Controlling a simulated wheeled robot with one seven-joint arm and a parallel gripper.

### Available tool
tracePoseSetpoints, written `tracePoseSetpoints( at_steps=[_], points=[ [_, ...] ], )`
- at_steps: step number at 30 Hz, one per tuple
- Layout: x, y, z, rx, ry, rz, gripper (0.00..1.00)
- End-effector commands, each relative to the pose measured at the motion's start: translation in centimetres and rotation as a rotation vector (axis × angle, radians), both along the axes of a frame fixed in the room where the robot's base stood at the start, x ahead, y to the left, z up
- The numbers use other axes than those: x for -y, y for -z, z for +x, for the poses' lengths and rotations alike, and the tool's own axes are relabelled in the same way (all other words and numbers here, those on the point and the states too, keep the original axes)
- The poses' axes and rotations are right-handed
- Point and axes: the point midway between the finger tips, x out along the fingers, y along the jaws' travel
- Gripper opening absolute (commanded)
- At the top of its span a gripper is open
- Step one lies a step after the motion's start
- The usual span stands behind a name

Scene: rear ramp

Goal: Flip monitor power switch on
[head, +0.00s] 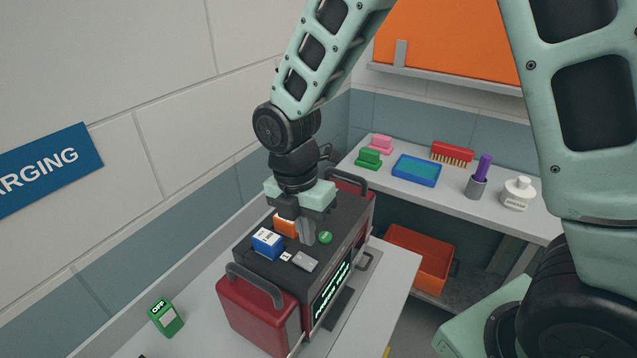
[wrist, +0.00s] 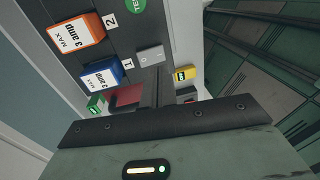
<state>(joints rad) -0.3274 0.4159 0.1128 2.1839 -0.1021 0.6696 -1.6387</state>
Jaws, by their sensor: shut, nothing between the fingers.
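The monitor (head: 340,225) is a dark box with red ends, handles and a front screen (head: 331,287) of green text. It stands on the left bench. On its top is a light grey rocker switch (head: 305,261), seen in the wrist view (wrist: 151,55) with marks on its face. My gripper (head: 308,240) is shut and empty, pointing down over the monitor's top behind the switch. In the wrist view its fingertips (wrist: 152,72) appear close to the switch's edge. I cannot tell whether they touch it.
A blue block (head: 267,242) and an orange block (head: 285,224), both marked 3 amp in the wrist view, sit beside the switch. A green button (head: 325,237) is near my fingers. A green box marked OFF (head: 166,317) is on the bench. An orange bin (head: 420,258) sits low behind.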

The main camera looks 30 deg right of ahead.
Motion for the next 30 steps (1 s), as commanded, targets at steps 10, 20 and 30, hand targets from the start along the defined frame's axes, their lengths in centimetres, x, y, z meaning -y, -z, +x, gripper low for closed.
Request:
tracePoseSetpoints(
  at_steps=[10, 20, 30],
  points=[
    [0.5, -6.1, -0.6, 0.009, 0.002, 0.003, 0.00],
    [0.7, -8.7, -0.9, 0.003, 0.001, 0.001, 0.00],
    [0.7, -8.7, -0.9, 0.002, 0.001, 0.000, 0.00]
  ],
)
